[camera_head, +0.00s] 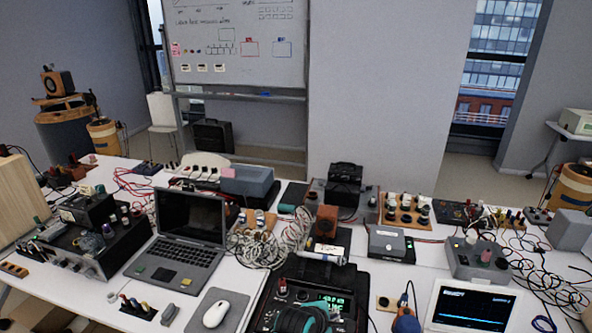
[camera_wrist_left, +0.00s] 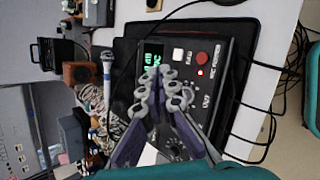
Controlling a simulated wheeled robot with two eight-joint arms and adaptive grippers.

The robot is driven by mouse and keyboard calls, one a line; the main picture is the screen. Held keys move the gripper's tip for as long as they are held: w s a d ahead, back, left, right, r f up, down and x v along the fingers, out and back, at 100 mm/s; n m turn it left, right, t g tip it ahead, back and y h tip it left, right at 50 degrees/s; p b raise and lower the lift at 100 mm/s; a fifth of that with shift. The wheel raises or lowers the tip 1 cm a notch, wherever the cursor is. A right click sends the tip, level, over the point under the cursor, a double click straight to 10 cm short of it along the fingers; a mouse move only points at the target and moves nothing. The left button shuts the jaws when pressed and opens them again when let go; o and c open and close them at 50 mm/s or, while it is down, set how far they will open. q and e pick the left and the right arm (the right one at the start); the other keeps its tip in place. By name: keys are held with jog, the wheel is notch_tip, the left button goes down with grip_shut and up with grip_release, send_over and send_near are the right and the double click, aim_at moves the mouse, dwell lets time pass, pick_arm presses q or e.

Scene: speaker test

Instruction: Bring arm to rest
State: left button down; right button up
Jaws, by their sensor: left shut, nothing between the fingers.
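My left gripper (camera_head: 302,317) is at the bottom of the head view, over the black device with a green display (camera_head: 328,299). In the left wrist view my left gripper (camera_wrist_left: 158,80) has its grey fingertips together with nothing between them. The same black device (camera_wrist_left: 222,72) lies behind the fingers, with a red button and a white button beside its display. I cannot tell the exact height of the fingers above it. My right gripper is in neither view.
A laptop (camera_head: 184,238), a white mouse (camera_head: 216,314) on a grey pad, tangled cables (camera_head: 262,246), a tablet-like screen (camera_head: 474,305) and several electronic boxes crowd the white table. A whiteboard (camera_head: 236,45) stands behind. Black cables (camera_wrist_left: 268,100) run beside the device in the left wrist view.

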pick_arm(q)
jog(key=s+a+r+m+y, duration=0.1)
jog(key=s+a+m, duration=0.4)
jog(key=a, duration=0.5)
jog(key=s+a+r+m+y, duration=0.2)
jog(key=s+a+r+m, duration=0.2)
jog(key=a, duration=0.5)
jog(key=s+a+r+m+y, duration=0.2)
jog(key=s+a+r+m, duration=0.1)
jog(key=s+a+m, duration=0.4)
jog(key=a+m, duration=0.1)
jog(key=a, duration=0.2)
jog(key=shift+s+a, duration=0.2)
jog(key=shift+a, duration=0.15)
